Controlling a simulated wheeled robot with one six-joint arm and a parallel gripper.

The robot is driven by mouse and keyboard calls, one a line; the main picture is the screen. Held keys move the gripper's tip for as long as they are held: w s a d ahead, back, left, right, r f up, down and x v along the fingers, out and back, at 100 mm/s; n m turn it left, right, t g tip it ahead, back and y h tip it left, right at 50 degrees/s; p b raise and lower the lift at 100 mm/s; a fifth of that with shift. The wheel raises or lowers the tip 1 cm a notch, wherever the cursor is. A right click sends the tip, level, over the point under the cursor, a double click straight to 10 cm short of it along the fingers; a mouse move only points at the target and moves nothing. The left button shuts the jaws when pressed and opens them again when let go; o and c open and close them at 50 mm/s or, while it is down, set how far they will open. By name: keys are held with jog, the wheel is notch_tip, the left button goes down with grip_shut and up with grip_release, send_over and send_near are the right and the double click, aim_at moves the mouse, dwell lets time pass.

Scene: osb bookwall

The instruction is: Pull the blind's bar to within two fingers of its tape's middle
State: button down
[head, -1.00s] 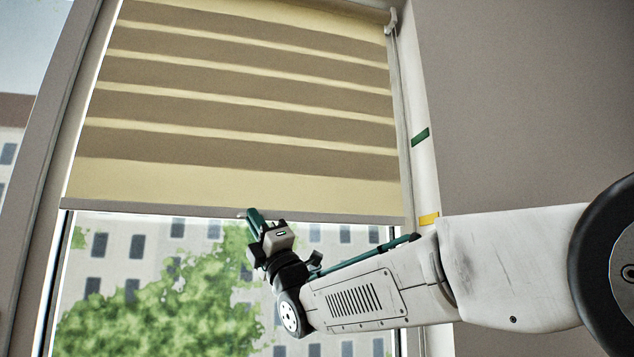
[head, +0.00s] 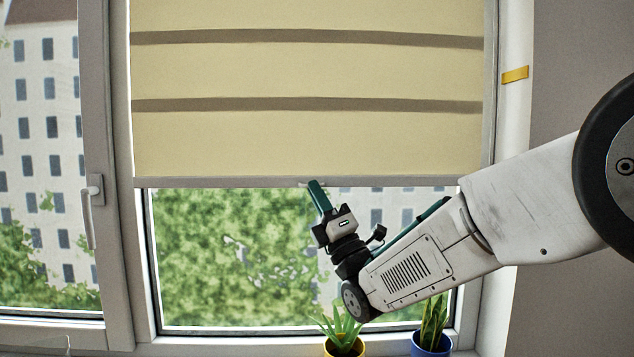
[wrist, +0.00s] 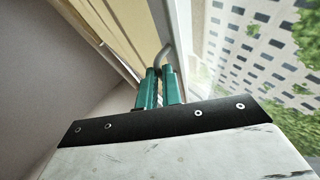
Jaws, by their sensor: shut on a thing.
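The blind (head: 300,75) is pale yellow with narrow darker bands and covers the upper part of the window. Its grey bar (head: 230,183) runs nearly level along the lower edge. A yellow tape (head: 515,75) is on the white frame right of the blind, clearly higher than the bar. My gripper (head: 316,188) reaches up to the middle of the bar and is shut on it. In the wrist view the green fingers (wrist: 160,75) close around a grey part at the blind's edge; the exact contact is partly hidden.
A plant in a yellow pot (head: 345,347) and one in a blue pot (head: 431,345) stand below my arm at the window's foot. A window handle (head: 91,205) is on the left frame.

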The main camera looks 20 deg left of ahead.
jog(key=shift+a, duration=0.1)
jog(key=c, duration=1.8)
grip_release()
jog(key=shift+s, duration=0.1)
jog(key=shift+c, duration=0.2)
jog(key=v, duration=0.8)
